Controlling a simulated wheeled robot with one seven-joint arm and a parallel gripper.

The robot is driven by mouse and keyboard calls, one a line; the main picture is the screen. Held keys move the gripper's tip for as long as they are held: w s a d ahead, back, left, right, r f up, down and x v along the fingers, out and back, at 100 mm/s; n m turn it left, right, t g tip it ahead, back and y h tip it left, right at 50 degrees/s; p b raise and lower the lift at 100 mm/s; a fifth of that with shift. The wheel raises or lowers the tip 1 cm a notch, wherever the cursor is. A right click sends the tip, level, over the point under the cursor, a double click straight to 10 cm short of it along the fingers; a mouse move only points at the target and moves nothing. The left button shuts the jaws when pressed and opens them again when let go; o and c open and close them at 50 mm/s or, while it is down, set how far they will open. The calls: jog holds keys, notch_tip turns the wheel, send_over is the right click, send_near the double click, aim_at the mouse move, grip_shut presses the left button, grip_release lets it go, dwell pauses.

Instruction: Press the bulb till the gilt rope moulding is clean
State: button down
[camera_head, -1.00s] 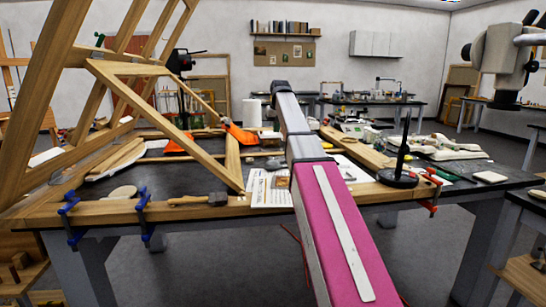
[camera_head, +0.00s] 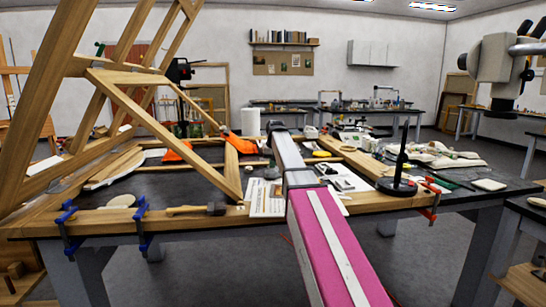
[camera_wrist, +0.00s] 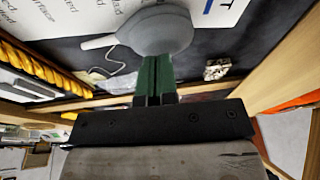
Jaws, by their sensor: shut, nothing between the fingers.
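In the wrist view a grey rubber bulb (camera_wrist: 160,32) with a thin nozzle pointing left lies just beyond my fingertips. My gripper (camera_wrist: 156,80) has green fingers that are shut together, with nothing between them. The fingertips overlap the bulb's near edge in the picture; I cannot tell whether they touch it. The gilt rope moulding (camera_wrist: 42,72) is a twisted yellow strip at the left of the wrist view, to the left of my gripper. Its dirt is too small to judge.
A printed white sheet (camera_wrist: 75,14) lies beside the bulb. On the bench a wooden frame (camera_head: 150,120) leans at the left, with a mallet (camera_head: 215,209) and blue clamps (camera_head: 141,222) near the front edge. A black stand (camera_head: 398,186) is at the right.

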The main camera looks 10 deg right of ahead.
aim_at(275, 173)
jog(key=shift+f, duration=0.4)
jog(key=shift+f, duration=1)
jog(key=r, duration=0.4)
jog(key=shift+w+d+r, duration=0.2)
jog(key=shift+w+r, duration=0.1)
jog(key=v, duration=0.9)
jog(key=shift+s+r, duration=0.25)
jog(key=shift+r, duration=0.15)
